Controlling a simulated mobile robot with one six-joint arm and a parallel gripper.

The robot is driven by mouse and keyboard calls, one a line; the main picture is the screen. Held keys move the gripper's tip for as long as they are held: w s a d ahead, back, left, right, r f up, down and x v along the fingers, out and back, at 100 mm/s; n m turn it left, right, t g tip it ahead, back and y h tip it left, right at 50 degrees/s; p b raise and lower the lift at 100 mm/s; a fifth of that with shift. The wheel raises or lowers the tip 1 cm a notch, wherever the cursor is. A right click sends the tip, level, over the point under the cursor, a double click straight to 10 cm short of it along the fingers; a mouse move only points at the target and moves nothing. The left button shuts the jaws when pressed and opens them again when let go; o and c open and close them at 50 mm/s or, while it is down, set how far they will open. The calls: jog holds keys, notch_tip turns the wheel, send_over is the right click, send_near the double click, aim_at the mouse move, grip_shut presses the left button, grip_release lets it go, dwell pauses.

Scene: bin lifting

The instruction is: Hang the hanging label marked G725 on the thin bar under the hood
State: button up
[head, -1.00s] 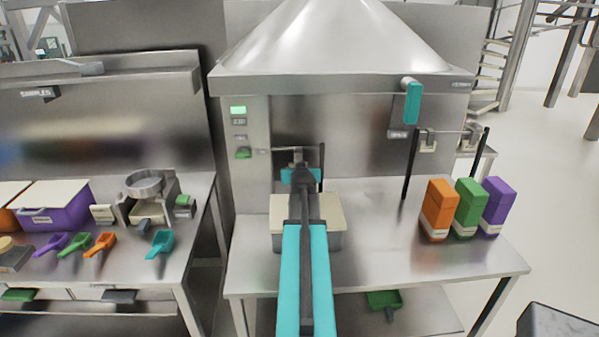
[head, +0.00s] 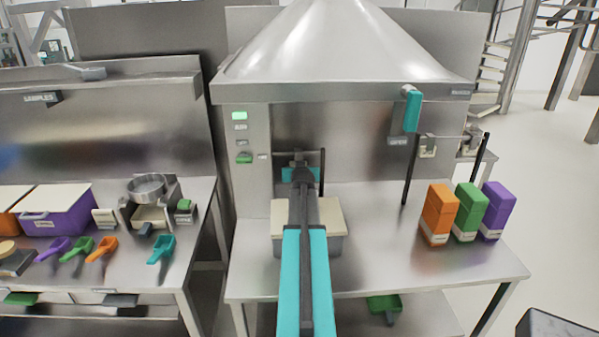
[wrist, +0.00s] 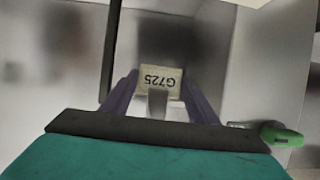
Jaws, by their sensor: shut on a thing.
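The label marked G725 (wrist: 160,80) is pale and shows upside down in the wrist view, between the fingertips of my gripper (wrist: 158,98). My gripper is shut on it, with a small grey piece in front of its lower edge. In the head view my gripper (head: 299,163) is under the hood (head: 340,60), close to the thin dark bar (head: 312,153) and its black post (head: 322,172). My arm hides the label there. I cannot tell whether the label touches the bar.
A lidded grey bin (head: 334,243) stands below my gripper. A rack bar (head: 450,137) with hanging pieces is at the right, behind orange (head: 440,212), green (head: 470,208) and purple (head: 497,208) boxes. A teal handle (head: 412,110) hangs from the hood's edge. The table's front middle is clear.

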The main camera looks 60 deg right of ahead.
jog(key=shift+x, duration=2.25)
jog(key=o, duration=1)
jog(key=shift+s+a+r, duration=0.1)
